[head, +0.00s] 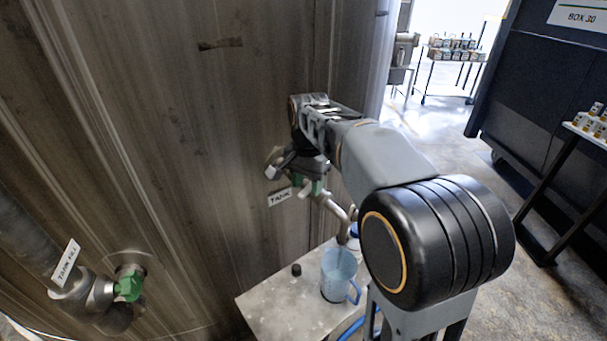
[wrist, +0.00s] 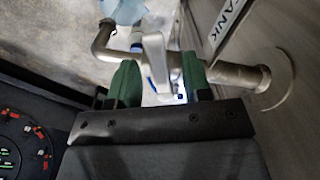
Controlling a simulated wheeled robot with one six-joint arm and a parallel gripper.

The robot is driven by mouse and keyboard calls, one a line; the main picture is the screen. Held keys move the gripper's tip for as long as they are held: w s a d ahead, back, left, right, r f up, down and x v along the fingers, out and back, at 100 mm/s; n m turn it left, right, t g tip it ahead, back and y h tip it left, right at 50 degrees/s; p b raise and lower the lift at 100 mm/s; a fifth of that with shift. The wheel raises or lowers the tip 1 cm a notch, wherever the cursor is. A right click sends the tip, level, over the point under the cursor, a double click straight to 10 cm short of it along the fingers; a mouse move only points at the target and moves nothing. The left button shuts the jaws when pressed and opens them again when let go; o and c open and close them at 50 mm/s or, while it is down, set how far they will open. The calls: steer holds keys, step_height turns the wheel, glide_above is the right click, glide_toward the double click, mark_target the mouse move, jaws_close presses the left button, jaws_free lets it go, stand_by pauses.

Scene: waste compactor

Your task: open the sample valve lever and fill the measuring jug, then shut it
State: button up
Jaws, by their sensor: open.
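My gripper (head: 307,187) is open at the sample valve on the tank wall. In the wrist view its green finger pads (wrist: 161,85) stand on either side of a pale silver lever (wrist: 155,62), with a visible gap on the right side. Contact on the left side is unclear. The valve's bent outlet pipe (head: 338,212) comes down above the measuring jug; it also shows in the wrist view (wrist: 232,76). The translucent blue measuring jug (head: 338,275) stands upright on a small bench, and part of it shows in the wrist view (wrist: 125,12). Its liquid level cannot be told.
The bench (head: 280,304) also holds a small dark cap (head: 296,270) and a blue-and-white item (head: 354,236), partly hidden by my arm. A second green-handled valve (head: 130,283) is on the tank at lower left. The floor at right is partly free beside a dark rack (head: 556,190).

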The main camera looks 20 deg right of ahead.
step_height(320, 180, up, 14)
steer(key=p, duration=0.1)
steer(key=shift+f+p, duration=0.15)
steer(key=shift+p, duration=0.15)
stand_by(0.5)
steer(key=s+f+n+t, duration=0.4)
steer(key=s+f+n, duration=0.5)
steer(key=s+f, duration=0.6)
step_height(320, 180, down, 4)
steer(key=shift+s+a+r+n, duration=0.15)
steer(key=shift+s+a+n, duration=0.15)
steer(key=shift+a+n, duration=0.1)
stand_by(4.4)
